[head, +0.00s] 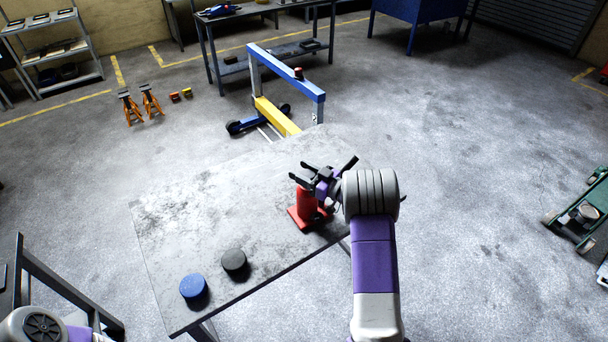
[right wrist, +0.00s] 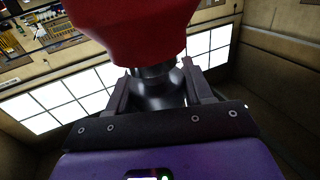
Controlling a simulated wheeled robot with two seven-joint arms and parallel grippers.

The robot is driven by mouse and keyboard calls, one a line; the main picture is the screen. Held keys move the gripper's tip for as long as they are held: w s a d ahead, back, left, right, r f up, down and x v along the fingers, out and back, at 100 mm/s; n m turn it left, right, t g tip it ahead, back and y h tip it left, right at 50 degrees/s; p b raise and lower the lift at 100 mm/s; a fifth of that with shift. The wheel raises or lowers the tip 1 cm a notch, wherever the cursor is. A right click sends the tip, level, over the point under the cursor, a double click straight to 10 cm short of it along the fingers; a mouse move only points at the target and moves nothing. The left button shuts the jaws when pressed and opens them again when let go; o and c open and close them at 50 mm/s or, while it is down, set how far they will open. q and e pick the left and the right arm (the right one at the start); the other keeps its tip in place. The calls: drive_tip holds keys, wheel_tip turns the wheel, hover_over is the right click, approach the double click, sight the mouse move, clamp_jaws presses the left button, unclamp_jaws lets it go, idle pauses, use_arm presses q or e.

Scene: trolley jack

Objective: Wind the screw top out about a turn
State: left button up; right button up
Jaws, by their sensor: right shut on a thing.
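A red bottle jack (head: 305,207) stands upright on the grey worktable (head: 175,225), near its right edge. My right gripper (head: 304,174) is at the top of the jack, its arm coming in from the right. In the right wrist view the red jack body (right wrist: 135,30) fills the top of the picture. The grey metal screw top (right wrist: 158,88) sits between the two fingers of my right gripper (right wrist: 157,86), which are shut on it. In the head view the fingers hide most of the screw top. My left gripper is out of view.
A blue round puck (head: 193,287) and a black one (head: 234,261) lie near the table's front. A blue and yellow hoist frame (head: 285,85) stands beyond the table. Orange axle stands (head: 140,105) are on the floor. The table's left half is mostly clear.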

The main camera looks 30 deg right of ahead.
drive_tip(key=shift+s+a+f+n+g+y+b, duration=0.1)
drive_tip(key=shift+f+n+g+y+b, duration=0.1)
drive_tip(key=shift+n+g+y, duration=0.4)
drive_tip(key=shift+s+f+n+g+y+b, duration=0.15)
drive_tip(key=shift+n+g+y, duration=0.2)
drive_tip(key=shift+y, duration=0.35)
drive_tip(key=shift+a, duration=0.1)
drive_tip(key=o, duration=0.8)
drive_tip(key=shift+w, duration=0.1)
drive_tip(key=shift+c, duration=0.2)
drive_tip(key=shift+o, duration=1.1)
drive_tip(key=shift+w, duration=0.1)
drive_tip(key=shift+r, duration=0.1)
drive_tip(key=v, duration=0.7)
drive_tip(key=shift+s+d, duration=0.3)
